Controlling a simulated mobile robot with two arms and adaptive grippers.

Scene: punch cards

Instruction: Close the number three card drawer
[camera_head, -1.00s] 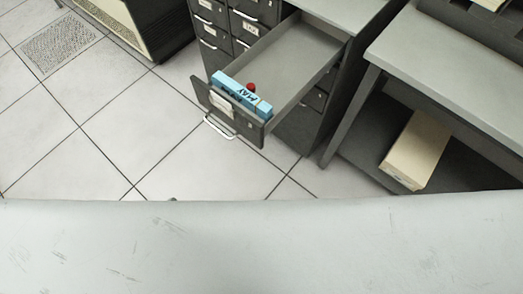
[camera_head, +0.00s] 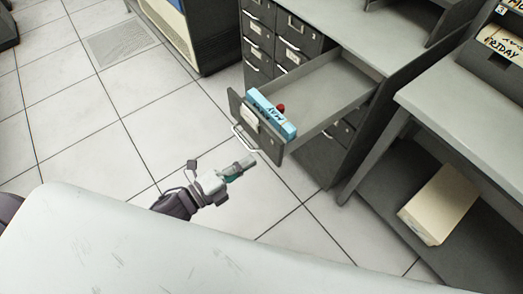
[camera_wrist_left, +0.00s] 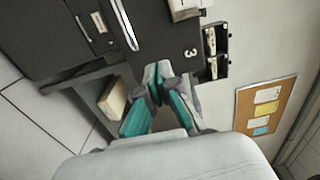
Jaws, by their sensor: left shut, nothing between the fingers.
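A dark grey card drawer (camera_head: 268,137) stands pulled out of its cabinet in the head view. It has a silver handle and a paper label on its front. The rest of the drawer is empty. My left gripper (camera_head: 248,162) is shut and empty, in front of and below the drawer front, apart from the handle in the picture. In the left wrist view its teal-sided fingertips (camera_wrist_left: 157,70) meet. My right gripper is out of view.
Other shut drawers (camera_head: 258,35) fill the cabinet. A grey table (camera_head: 410,160) with a cream box (camera_head: 440,204) on its lower shelf stands at right. A white 3 (camera_wrist_left: 190,52) marks a dark panel. Tiled floor (camera_head: 75,110) is clear at left.

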